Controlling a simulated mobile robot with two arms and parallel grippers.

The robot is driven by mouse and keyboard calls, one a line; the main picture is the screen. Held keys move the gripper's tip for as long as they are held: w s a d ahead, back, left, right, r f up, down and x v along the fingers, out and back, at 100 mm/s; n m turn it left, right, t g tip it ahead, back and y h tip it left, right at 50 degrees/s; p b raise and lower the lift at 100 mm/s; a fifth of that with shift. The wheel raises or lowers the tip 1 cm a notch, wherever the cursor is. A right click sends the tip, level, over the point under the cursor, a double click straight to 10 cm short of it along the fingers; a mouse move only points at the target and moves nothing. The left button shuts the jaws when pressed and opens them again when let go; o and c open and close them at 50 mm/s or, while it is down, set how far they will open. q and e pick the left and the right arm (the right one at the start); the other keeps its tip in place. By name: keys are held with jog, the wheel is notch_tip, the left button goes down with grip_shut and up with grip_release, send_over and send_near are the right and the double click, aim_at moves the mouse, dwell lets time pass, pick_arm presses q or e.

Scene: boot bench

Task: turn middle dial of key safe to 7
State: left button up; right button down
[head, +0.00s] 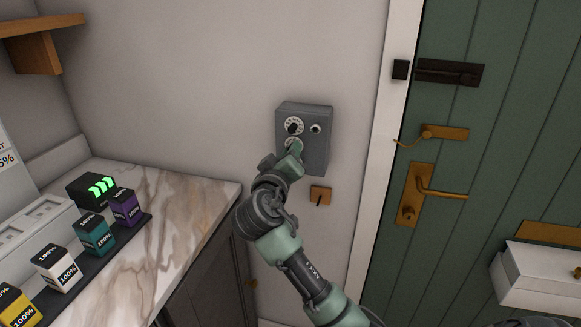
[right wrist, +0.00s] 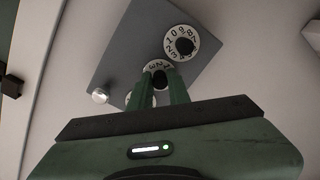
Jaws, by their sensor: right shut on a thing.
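The grey key safe (head: 318,145) is mounted on the wall between the counter and the green door. Its upper dial (head: 294,126), white with a black knob, is uncovered, and a small round silver knob (head: 316,129) is beside it. My right gripper (head: 293,150) is at the dial below the upper one. In the right wrist view my right gripper (right wrist: 165,88) is shut on the black knob of the middle dial (right wrist: 159,66), whose numbers are partly covered by the fingers. Another white dial edge shows behind the fingers. The other dial (right wrist: 182,42) is free. My left gripper is not in view.
A marble counter (head: 165,215) at left carries several batteries labelled 100%, including a purple one (head: 124,207), and a black charger with green lights (head: 92,190). A small wooden hook plate (head: 320,195) is below the safe. The green door (head: 520,130) with brass handles is at right.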

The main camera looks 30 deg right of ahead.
jog(key=shift+a+f+m+b, duration=0.1)
jog(key=shift+f+m+b, duration=0.05)
jog(key=shift+m+b, duration=3.15)
jog(key=c, duration=1.3)
grip_release()
jog(key=shift+c, duration=0.2)
